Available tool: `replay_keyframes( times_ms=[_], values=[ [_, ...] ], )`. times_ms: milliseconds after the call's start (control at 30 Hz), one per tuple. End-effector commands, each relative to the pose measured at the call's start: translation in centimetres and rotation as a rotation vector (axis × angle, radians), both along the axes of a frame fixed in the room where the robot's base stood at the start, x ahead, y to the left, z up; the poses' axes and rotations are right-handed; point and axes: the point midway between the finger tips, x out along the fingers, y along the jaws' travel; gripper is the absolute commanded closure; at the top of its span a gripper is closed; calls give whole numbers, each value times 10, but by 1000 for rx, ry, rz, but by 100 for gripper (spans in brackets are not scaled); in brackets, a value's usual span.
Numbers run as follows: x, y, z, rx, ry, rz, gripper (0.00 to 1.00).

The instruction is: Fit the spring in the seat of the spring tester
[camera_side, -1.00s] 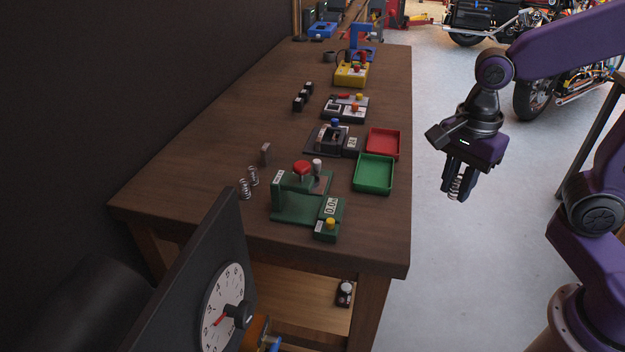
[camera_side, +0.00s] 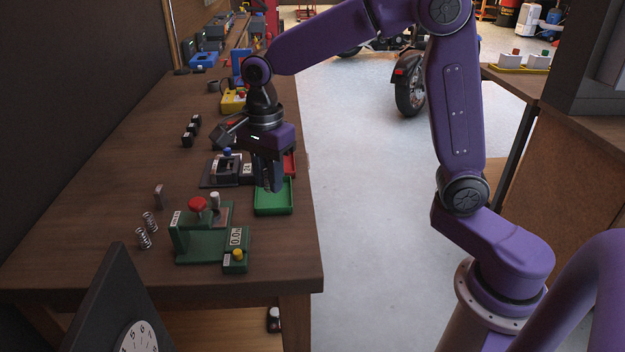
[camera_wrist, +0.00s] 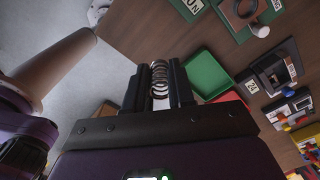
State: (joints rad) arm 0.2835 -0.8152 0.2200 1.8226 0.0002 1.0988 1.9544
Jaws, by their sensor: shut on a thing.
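My gripper (camera_side: 269,184) is shut on a coil spring, above the green tray near the right edge of the bench. In the wrist view the spring (camera_wrist: 160,80) stands between the two fingertips, its coils showing beyond them. The green spring tester (camera_side: 190,248) stands on the bench, left of and nearer than my gripper. It has a red knob, a pale-topped post, a display and a yellow button. In the wrist view part of the tester (camera_wrist: 226,24) shows at the top right, with a dark ring and a round knob. I cannot make out the seat clearly.
Two more springs (camera_side: 147,230) and a small metal block (camera_side: 159,196) stand left of the tester. The green tray (camera_side: 274,209) and a red tray (camera_side: 290,163) lie on the right. A black device (camera_side: 216,171) stands behind. The bench's left half is mostly clear.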

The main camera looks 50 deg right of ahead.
Motion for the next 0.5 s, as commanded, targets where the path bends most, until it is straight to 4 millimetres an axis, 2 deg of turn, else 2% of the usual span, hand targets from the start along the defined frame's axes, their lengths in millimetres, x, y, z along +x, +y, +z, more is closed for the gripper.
replay_keyframes(
  times_ms=[33,200,400,500],
  values=[
    [15,7,-4,-1,3,0,100],
    [61,25,-16,-1,3,3,100],
    [109,40,-36,-1,3,6,100],
    [126,45,-46,-1,3,6,100]
  ],
)
